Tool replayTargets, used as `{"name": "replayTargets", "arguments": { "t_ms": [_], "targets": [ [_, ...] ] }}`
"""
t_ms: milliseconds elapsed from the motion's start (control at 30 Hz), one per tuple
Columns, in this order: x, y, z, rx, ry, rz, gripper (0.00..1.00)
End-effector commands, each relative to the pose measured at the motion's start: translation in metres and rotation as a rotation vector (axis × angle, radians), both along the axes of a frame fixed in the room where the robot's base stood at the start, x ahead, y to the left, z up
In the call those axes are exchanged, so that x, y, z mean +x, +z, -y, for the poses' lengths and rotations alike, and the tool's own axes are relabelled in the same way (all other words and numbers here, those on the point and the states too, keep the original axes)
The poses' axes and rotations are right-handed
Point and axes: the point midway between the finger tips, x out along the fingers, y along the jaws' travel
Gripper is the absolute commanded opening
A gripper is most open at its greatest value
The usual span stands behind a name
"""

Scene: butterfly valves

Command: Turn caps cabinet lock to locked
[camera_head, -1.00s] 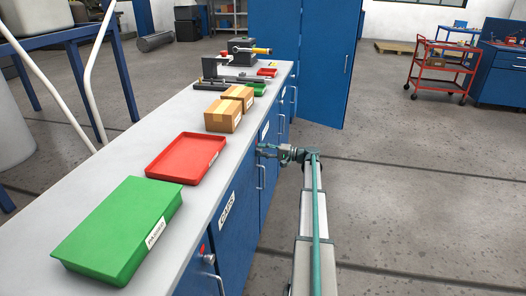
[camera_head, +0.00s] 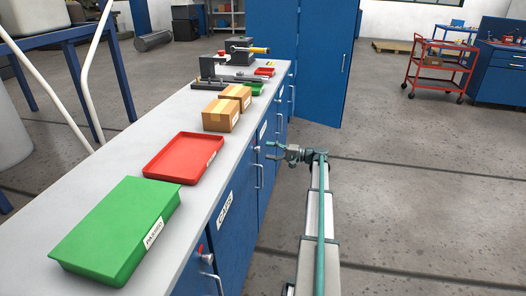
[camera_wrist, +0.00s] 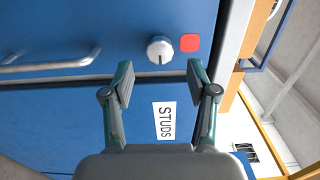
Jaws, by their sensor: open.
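The CAPS cabinet door (camera_head: 235,225) is blue, with a white label (camera_head: 225,208), under the bench. Its lock is a round silver knob, small in the head view (camera_head: 257,149) and clear in the wrist view (camera_wrist: 160,49). A dark mark on the knob points to the lower edge of the wrist view, and a red square (camera_wrist: 189,43) sits to its right. My gripper (camera_head: 270,150) is open and empty in front of the knob. In the wrist view its fingertips (camera_wrist: 160,77) are apart, with the knob beyond the gap, untouched as far as I can see.
A bar handle (camera_wrist: 50,62) is left of the knob in the wrist view. The adjoining door has a STUDS label (camera_wrist: 165,120). A nearer lock (camera_head: 201,248) is at front. The bench carries a green bin (camera_head: 115,225), red tray (camera_head: 183,155) and boxes (camera_head: 221,115).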

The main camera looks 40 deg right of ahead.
Motion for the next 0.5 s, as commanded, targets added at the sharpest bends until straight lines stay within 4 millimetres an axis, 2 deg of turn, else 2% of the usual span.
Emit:
{"name": "replayTargets", "arguments": {
  "t_ms": [200, 500],
  "targets": [
    [-0.034, 0.0, 0.028, 0.0, -0.003, 0.0, 0.59],
    [-0.057, 0.0, 0.045, 0.0, 0.0, 0.0, 0.59]
  ]
}}
